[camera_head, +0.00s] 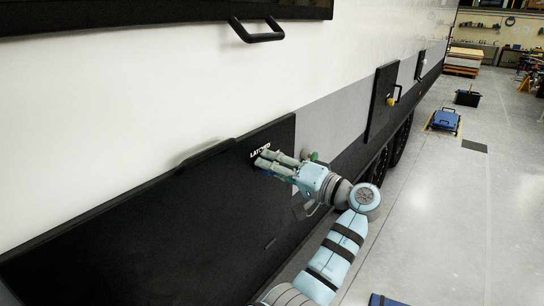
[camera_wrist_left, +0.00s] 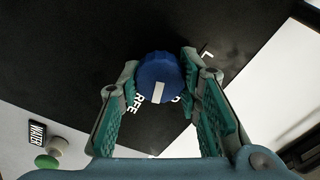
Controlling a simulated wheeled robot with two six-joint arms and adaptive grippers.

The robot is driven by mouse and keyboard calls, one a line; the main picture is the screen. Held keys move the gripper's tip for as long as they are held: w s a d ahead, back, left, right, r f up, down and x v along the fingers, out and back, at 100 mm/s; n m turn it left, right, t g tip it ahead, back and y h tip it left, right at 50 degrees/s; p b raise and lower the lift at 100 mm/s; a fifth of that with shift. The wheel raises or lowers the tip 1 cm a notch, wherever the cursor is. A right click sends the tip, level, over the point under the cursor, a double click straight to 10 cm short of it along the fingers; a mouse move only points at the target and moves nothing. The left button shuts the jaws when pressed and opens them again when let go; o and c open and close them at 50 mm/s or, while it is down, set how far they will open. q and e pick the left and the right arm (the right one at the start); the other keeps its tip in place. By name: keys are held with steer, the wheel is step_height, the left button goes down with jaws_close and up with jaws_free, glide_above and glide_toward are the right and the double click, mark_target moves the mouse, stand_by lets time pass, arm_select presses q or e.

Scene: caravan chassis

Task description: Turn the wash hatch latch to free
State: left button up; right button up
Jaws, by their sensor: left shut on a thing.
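The wash hatch latch is a round blue knob (camera_wrist_left: 160,70) with a white pointer mark, seen in the left wrist view on a black panel. The mark points toward the bottom of that picture. White lettering beside the knob is partly hidden by it and by the fingers. My left gripper (camera_wrist_left: 158,84) has one finger on each side of the knob and is shut on it. In the head view my left gripper (camera_head: 262,162) is at the upper right part of the black hatch panel (camera_head: 150,240), below white lettering. My right gripper is not in view.
A green knob (camera_wrist_left: 47,161) and a WATER label (camera_wrist_left: 37,133) are on the pale wall beside the panel. A black handle (camera_head: 257,33) juts out above. Further along are a black hatch (camera_head: 381,101) and wheels. The floor (camera_head: 450,220) at the right is mostly clear.

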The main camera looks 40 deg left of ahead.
arm_select(q)
steer(key=shift+m+p, duration=1.4)
steer(key=shift+m, duration=0.3)
steer(key=shift+f, duration=0.1)
steer(key=o, duration=1.1)
steer(key=shift+o, duration=0.2)
steer(key=d, duration=0.7)
steer(key=shift+d, duration=0.3)
steer(key=shift+w+a, duration=0.1)
steer(key=shift+a, duration=0.05)
